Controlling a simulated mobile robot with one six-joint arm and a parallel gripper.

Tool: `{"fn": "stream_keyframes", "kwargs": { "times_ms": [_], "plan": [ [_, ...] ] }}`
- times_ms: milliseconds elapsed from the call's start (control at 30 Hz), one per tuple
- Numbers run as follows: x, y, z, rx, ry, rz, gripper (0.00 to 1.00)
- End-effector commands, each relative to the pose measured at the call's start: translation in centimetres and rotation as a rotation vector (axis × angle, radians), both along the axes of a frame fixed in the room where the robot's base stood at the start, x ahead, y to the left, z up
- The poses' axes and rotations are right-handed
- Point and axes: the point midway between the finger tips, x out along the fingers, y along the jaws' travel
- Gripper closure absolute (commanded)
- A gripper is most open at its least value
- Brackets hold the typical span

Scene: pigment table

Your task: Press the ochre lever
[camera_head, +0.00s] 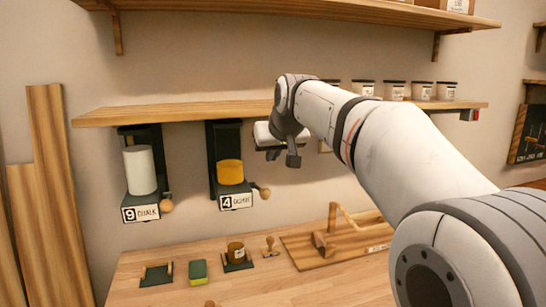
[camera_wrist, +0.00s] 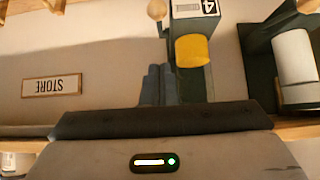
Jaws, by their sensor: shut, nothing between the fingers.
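The ochre dispenser, with a yellow cylinder (camera_head: 230,172) and a number 4 label (camera_head: 237,202), hangs under the middle shelf. Its lever ends in a round wooden knob (camera_head: 265,193) at the label's right. In the wrist view, which is upside down, the knob (camera_wrist: 157,9) is at the top edge, left of the label (camera_wrist: 195,8) and above the yellow cylinder (camera_wrist: 193,50). My gripper (camera_head: 293,161) is shut and empty, above and right of the knob, apart from it in the head view.
A chalk dispenser with a white cylinder (camera_head: 139,170) and its own knob (camera_head: 166,205) hangs to the left. The shelf (camera_head: 180,112) runs close above my gripper. On the table below are a jar (camera_head: 236,252), a green sponge (camera_head: 198,272) and a wooden board (camera_head: 300,250).

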Motion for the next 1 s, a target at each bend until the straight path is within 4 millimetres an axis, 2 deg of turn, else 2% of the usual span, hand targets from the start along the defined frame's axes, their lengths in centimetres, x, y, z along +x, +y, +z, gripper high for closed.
{"fn": "stream_keyframes", "kwargs": {
  "times_ms": [333,467,600,1000],
  "plan": [
    [5.1,1.5,-5.3,-0.001,0.004,0.000,1.00],
    [4.8,1.3,-7.4,-0.001,0.003,-0.001,1.00],
    [4.8,1.3,-8.6,0.000,0.000,-0.001,1.00],
    [4.8,1.3,-9.0,0.000,0.000,-0.001,1.00]
  ]
}}
